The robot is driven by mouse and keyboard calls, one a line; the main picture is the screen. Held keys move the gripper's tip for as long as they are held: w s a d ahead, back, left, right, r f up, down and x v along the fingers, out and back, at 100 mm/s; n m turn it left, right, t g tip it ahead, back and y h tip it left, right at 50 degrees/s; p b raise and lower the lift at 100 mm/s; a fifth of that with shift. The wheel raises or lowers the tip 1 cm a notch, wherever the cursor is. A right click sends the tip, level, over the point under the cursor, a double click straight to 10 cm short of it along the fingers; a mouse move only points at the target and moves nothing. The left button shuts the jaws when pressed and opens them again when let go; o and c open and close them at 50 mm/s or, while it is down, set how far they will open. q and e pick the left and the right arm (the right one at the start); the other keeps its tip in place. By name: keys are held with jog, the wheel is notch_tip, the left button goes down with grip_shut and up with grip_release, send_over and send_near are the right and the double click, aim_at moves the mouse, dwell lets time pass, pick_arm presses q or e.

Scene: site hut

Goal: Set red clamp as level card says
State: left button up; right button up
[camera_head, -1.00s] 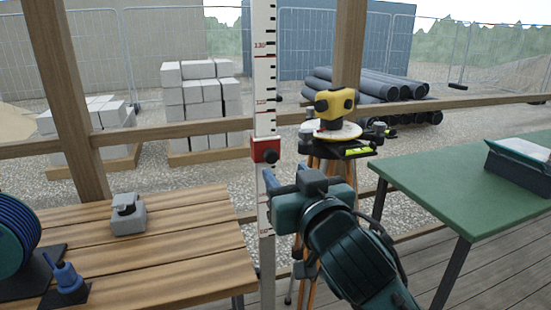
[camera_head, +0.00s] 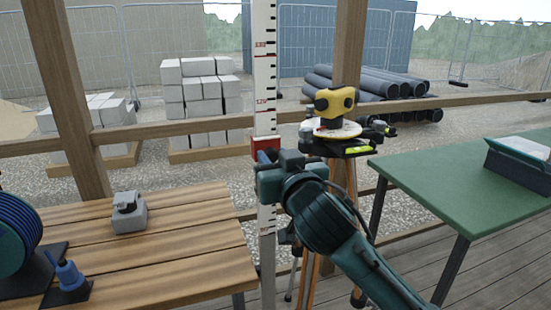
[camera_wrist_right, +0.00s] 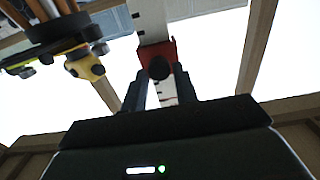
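The red clamp (camera_head: 266,143) sits on the upright white levelling staff (camera_head: 264,75), below the 120 mark. My right gripper (camera_head: 268,168) is in front of the clamp and hides its lower part. In the right wrist view, the clamp (camera_wrist_right: 171,50) shows its black knob (camera_wrist_right: 159,68) in line with the gap between my open fingers (camera_wrist_right: 160,88). I cannot tell whether they touch it. The yellow level (camera_head: 335,103) stands on a tripod right of the staff. It also shows in the right wrist view (camera_wrist_right: 86,67). No readable card shows. My left gripper is out of view.
A wooden bench (camera_head: 165,245) at left holds a grey device (camera_head: 129,213), a blue reel (camera_head: 15,245) and a small blue tool (camera_head: 68,273). A green table (camera_head: 450,185) at right carries a dark case (camera_head: 515,160). A wooden rail (camera_head: 200,125) runs behind the staff.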

grip_shut()
notch_tip(320, 180, down, 5)
jog(key=b, duration=0.2)
jog(key=shift+b, duration=0.4)
jog(key=shift+o, duration=2.1)
grip_release()
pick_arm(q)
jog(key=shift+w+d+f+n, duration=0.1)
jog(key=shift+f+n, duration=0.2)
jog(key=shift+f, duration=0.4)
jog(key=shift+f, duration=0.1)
